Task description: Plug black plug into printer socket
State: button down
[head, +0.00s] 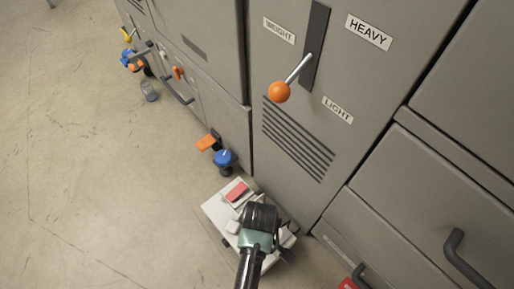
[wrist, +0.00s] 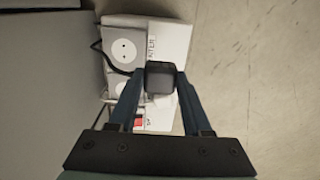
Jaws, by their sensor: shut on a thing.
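In the wrist view, my gripper (wrist: 161,82) is shut on a black plug (wrist: 160,70), which sits between the two fingertips. The plug is over a white socket box (wrist: 176,38). A round two-hole socket (wrist: 124,50) is open to view at the plug's left. A printed label (wrist: 152,45) beside it is partly covered; its visible letters seem to end in "NTER". What lies under the plug is hidden, so I cannot tell if it touches the box. In the head view, the socket box (head: 217,208) is on the floor, and my arm hides the plug.
A red switch (head: 237,191) is on the box. Grey cabinets (head: 330,130) stand close behind it, with an orange-knobbed lever (head: 279,92) above. A blue knob (head: 223,157) and orange tab (head: 205,143) are nearby. Open floor (head: 90,180) lies to the left.

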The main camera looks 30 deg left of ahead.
jog(key=shift+w+d+f+b, duration=0.35)
jog(key=shift+w+f+b, duration=0.25)
jog(key=shift+w, duration=0.5)
jog(key=shift+w+d+f+b, duration=0.3)
jog(key=shift+w+f+b, duration=0.3)
jog(key=shift+w, duration=0.55)
jog(key=shift+w+d+f+b, duration=0.35)
jog(key=shift+w+f+b, duration=0.25)
jog(key=shift+w, duration=0.5)
jog(key=shift+f, duration=0.1)
jog(key=shift+f+b, duration=0.85)
jog(key=shift+f, duration=0.35)
jog(key=shift+f, duration=0.3)
jog(key=shift+f+b, duration=0.4)
jog(key=shift+f, duration=0.2)
jog(key=shift+f, duration=0.6)
dwell(1.6)
jog(key=shift+c, duration=1.3)
grip_release()
